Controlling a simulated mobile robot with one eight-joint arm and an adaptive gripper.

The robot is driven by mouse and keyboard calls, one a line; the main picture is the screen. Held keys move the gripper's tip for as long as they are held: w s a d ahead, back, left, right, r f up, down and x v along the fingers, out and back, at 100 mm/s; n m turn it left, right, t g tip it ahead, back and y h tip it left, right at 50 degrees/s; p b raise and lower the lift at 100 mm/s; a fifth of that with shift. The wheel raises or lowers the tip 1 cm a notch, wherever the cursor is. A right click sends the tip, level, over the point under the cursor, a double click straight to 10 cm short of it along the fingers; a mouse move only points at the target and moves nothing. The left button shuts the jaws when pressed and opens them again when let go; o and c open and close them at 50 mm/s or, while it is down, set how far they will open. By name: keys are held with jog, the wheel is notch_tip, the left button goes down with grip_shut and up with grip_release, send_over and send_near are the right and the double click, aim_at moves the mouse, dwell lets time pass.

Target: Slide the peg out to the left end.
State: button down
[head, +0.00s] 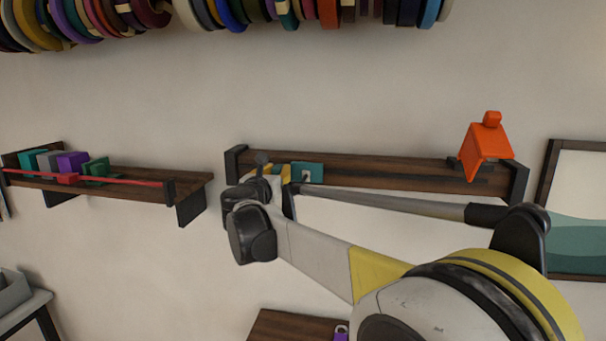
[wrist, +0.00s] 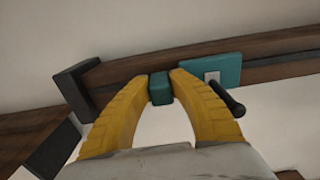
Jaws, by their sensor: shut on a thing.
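My gripper (wrist: 161,85) is shut on a small dark-teal block, which I take to be the peg (wrist: 161,92). In the wrist view the yellow fingers touch it from both sides, in front of the dark wooden rail (wrist: 280,46). In the head view my gripper (head: 285,172) is near the left end of the rail (head: 390,173); the fingers and wrist hide most of the peg there. The black left end bracket (wrist: 76,88) stands a short gap to the left of the peg. How deep the peg sits in the rail cannot be told.
A teal plate (head: 308,172) with a pale opening is just right of the gripper. An orange piece (head: 485,145) with a knob sits at the rail's right end. A second shelf (head: 190,183) with coloured blocks and a red cord (head: 120,181) is to the left.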

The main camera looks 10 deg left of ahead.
jog(key=shift+a, duration=1.3)
jog(key=c, duration=1.1)
grip_release()
jog(key=shift+w+d, duration=0.1)
jog(key=shift+c, duration=0.2)
jog(key=s, duration=1.2)
